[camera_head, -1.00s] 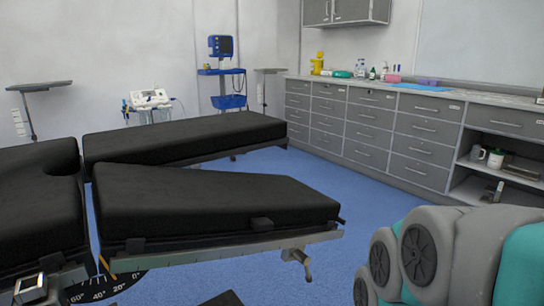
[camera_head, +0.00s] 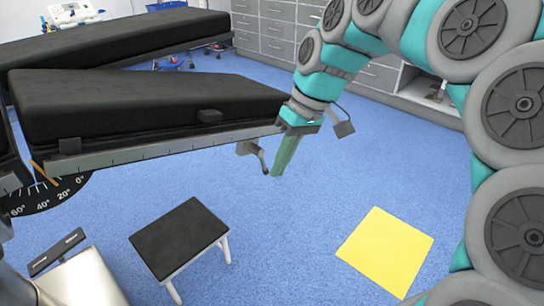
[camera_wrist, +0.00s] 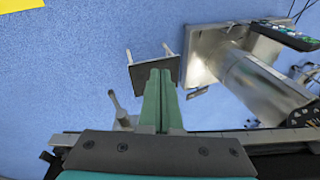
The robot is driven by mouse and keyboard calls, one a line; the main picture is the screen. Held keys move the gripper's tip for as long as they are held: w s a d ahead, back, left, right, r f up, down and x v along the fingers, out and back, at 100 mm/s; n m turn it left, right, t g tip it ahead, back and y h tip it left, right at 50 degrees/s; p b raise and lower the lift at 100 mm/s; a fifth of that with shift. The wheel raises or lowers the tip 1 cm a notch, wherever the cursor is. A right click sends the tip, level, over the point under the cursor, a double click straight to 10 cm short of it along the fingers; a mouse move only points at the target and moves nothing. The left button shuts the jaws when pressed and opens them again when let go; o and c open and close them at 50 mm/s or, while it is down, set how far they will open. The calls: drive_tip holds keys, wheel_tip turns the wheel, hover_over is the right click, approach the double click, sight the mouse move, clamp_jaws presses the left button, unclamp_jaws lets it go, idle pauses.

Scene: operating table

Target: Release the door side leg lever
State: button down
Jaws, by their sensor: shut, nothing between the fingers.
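The near black leg section (camera_head: 140,103) of the operating table has a metal side rail under its edge. A grey lever (camera_head: 252,149) hangs from the rail near the outer end, and it also shows in the wrist view (camera_wrist: 118,108). My gripper (camera_head: 277,172) points down beside the lever, just to its right, with its green fingers shut and empty. In the wrist view the shut fingers (camera_wrist: 160,72) lie to the right of the lever, with a visible gap. I cannot tell the depth between them.
A black-topped step stool (camera_head: 180,236) stands on the blue floor below. A yellow sheet (camera_head: 384,250) lies on the floor at right. The metal table column (camera_wrist: 260,85) shows in the wrist view. The other leg section (camera_head: 120,40) is behind, with drawers (camera_head: 277,28) beyond. Open floor surrounds the stool.

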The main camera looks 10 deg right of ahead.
drive_tip(key=w+d+f+t+y+b, duration=0.1)
drive_tip(key=w+d, duration=0.4)
drive_tip(key=w, duration=0.3)
drive_tip(key=w+d+t+y+b, duration=0.1)
drive_tip(key=w+d+y+b, duration=0.1)
drive_tip(key=w+d, duration=0.5)
drive_tip(key=s+a+r+x, duration=0.1)
drive_tip(key=s+a+x, duration=0.1)
drive_tip(key=x, duration=1.1)
drive_tip(key=shift+w+a+n, duration=0.35)
drive_tip(key=shift+w+n, duration=0.05)
drive_tip(key=shift+w, duration=0.05)
drive_tip(key=shift+f, duration=0.15)
drive_tip(key=shift+s+a+f+m+g+y, duration=0.15)
drive_tip(key=shift+f+m+g+y, duration=0.05)
drive_tip(key=shift+g+y, duration=0.2)
drive_tip(key=shift+s+a+f+m+g+y, duration=0.1)
drive_tip(key=shift+a+f+m+g+y, duration=0.15)
drive_tip(key=shift+y, duration=0.25)
drive_tip(key=shift+d+r+p, duration=0.1)
drive_tip(key=shift+r+p, duration=0.15)
drive_tip(key=shift+p, duration=0.05)
